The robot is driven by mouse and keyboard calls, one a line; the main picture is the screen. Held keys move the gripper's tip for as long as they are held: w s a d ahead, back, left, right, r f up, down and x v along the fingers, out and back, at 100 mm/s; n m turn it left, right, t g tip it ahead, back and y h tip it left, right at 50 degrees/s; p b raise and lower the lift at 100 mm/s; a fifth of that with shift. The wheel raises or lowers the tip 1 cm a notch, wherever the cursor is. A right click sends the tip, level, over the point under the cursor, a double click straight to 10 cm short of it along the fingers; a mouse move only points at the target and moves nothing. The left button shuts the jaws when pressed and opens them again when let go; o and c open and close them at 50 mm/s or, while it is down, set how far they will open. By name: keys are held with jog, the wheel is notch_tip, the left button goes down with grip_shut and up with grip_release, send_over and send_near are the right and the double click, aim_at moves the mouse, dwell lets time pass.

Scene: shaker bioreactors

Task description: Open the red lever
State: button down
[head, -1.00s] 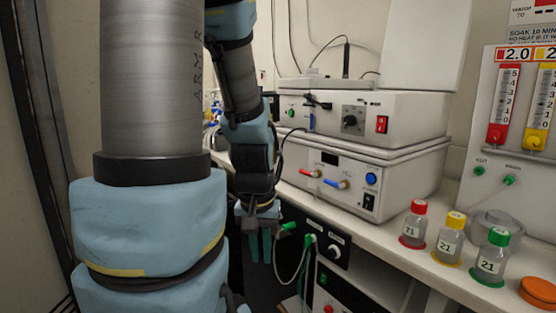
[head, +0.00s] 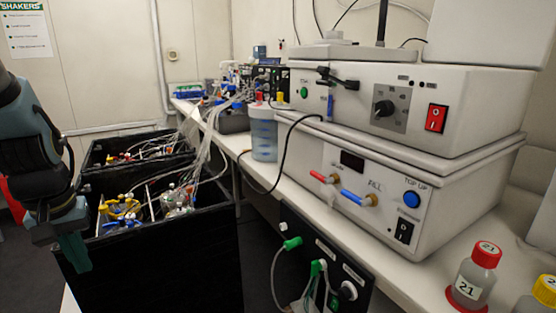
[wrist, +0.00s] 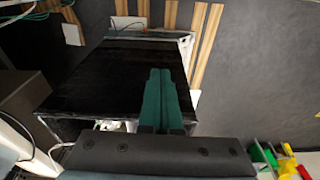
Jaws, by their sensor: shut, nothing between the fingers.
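The red lever (head: 322,177) is on the front of the lower white box (head: 440,185), on a brass fitting left of the FILL label. A blue lever (head: 357,198) sits to its right on the same panel. My gripper (head: 78,262) is at the far left of the head view, pointing down, well away from the red lever. The wrist view shows its teal fingers (wrist: 162,75) together and empty, over a black surface. The red lever is not visible in the wrist view.
Black bins (head: 150,250) with tubing and vessels stand between my gripper and the bench. A white box with a red switch (head: 436,118) sits on top. Bottles (head: 474,275) stand at lower right.

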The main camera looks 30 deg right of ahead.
aim_at(316, 174)
jog(key=shift+a, duration=0.1)
jog(key=shift+w, duration=0.1)
jog(key=w+d+r+h+p, duration=0.1)
jog(key=w+d+r, duration=0.1)
jog(key=d, duration=0.4)
jog(key=w+d+r+h+p, duration=0.1)
jog(key=w+d+r, duration=0.15)
jog(key=d, duration=0.35)
jog(key=s+d+r+h, duration=0.1)
jog(key=d+r, duration=0.4)
jog(key=d, duration=0.5)
jog(key=s+d+r+g+h+p, duration=0.1)
jog(key=s+d+r, duration=0.3)
jog(key=d, duration=0.5)
jog(key=s+d+r+g+h, duration=0.1)
jog(key=s+d+r+h, duration=0.1)
jog(key=d+r, duration=0.4)
jog(key=s+d, duration=0.1)
jog(key=d, duration=0.3)
jog(key=shift+d+n+h, duration=0.3)
jog(key=shift+d, duration=0.05)
jog(key=shift+f+p, duration=0.1)
jog(key=shift+p, duration=0.2)
jog(key=p+x, duration=0.3)
jog(key=x, duration=1)
jog(key=shift+d+f, duration=0.2)
jog(key=shift+f, duration=0.15)
